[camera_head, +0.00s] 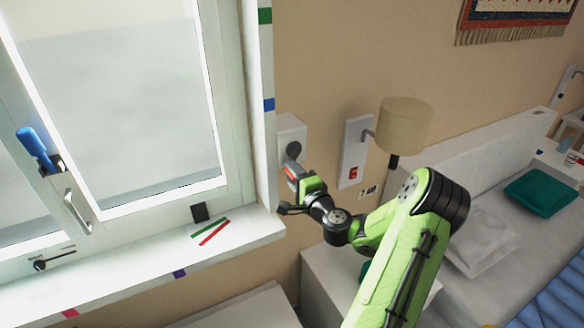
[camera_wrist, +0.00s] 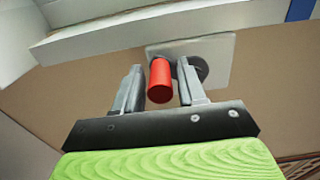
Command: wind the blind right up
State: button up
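A white wall plate (camera_head: 291,131) with a dark round hub (camera_head: 293,149) is fixed to the wall right of the window. In the wrist view the plate (camera_wrist: 222,47) and the dark hub (camera_wrist: 201,69) are behind a red cylindrical handle (camera_wrist: 160,82). My gripper (camera_head: 291,170) is at the plate. In the wrist view my gripper's fingers (camera_wrist: 159,66) stand apart on both sides of the red handle, with a gap showing on each side. I cannot clearly make out the blind; the window pane (camera_head: 120,105) looks pale grey.
The window sill (camera_head: 130,262) juts out just left of my gripper, with a red strip (camera_head: 213,233) and a green strip (camera_head: 209,227) on it. A lamp (camera_head: 404,124) and a red switch (camera_head: 353,172) are to the right, beside a bed (camera_head: 490,265).

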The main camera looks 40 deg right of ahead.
jog(key=c, duration=0.3)
